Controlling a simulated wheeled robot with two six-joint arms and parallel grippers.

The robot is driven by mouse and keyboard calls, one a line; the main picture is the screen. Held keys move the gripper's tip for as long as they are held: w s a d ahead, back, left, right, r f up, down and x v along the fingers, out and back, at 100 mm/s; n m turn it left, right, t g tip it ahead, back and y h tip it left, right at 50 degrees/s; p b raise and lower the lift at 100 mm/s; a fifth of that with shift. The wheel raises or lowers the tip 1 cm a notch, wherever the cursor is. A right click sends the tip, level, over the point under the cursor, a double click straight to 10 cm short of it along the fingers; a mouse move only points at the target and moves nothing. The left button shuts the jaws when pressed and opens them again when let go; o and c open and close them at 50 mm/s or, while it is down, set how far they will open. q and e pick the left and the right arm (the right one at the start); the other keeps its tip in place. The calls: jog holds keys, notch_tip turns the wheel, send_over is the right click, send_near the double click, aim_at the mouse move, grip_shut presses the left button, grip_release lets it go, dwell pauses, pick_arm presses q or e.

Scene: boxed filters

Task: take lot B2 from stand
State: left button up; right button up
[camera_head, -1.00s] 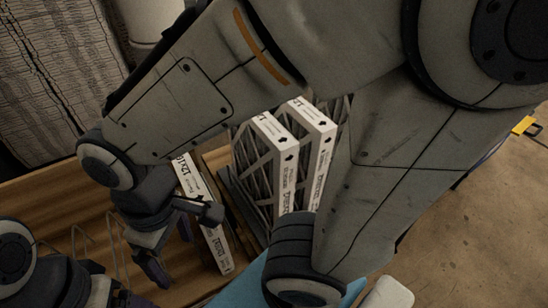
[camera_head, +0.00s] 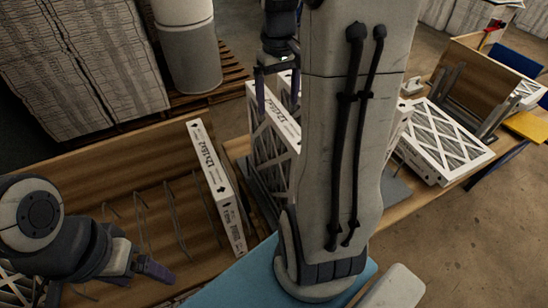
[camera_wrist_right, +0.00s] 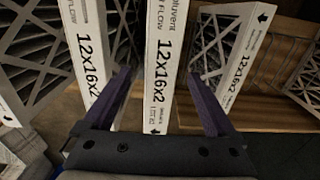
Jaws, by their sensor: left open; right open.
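Several white boxed filters with lattice faces stand upright. Two or more filters (camera_head: 275,118) stand side by side in a dark stand (camera_head: 262,200), partly behind my right arm. My right gripper (camera_head: 268,92) is open above them. In the right wrist view its open fingers (camera_wrist_right: 160,76) lie either side of a filter marked 12x16x2 (camera_wrist_right: 165,35), with nothing gripped. More filters show to its left (camera_wrist_right: 88,45) and right (camera_wrist_right: 240,65). I cannot read a lot B2 mark. My left gripper (camera_head: 145,268) is open and empty at lower left.
A single 12x16x2 filter (camera_head: 217,190) stands at the right end of a wooden rack (camera_head: 130,165) with wire dividers. More filters (camera_head: 445,140) lie on the right table. A grey-white drum (camera_head: 188,55) stands behind. A blue surface (camera_head: 235,285) is in front.

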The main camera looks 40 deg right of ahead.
aim_at(277, 111)
notch_tip(277, 111, down, 3)
jog(key=shift+r, duration=0.15)
jog(key=shift+a+f+p, duration=0.1)
jog(key=shift+f+p, duration=0.25)
jog(key=shift+p, duration=0.15)
jog(key=f, duration=0.1)
jog(key=f+p, duration=0.1)
jog(key=f, duration=0.1)
jog(key=shift+w+f, duration=0.3)
jog(key=shift+f, duration=0.45)
grip_shut()
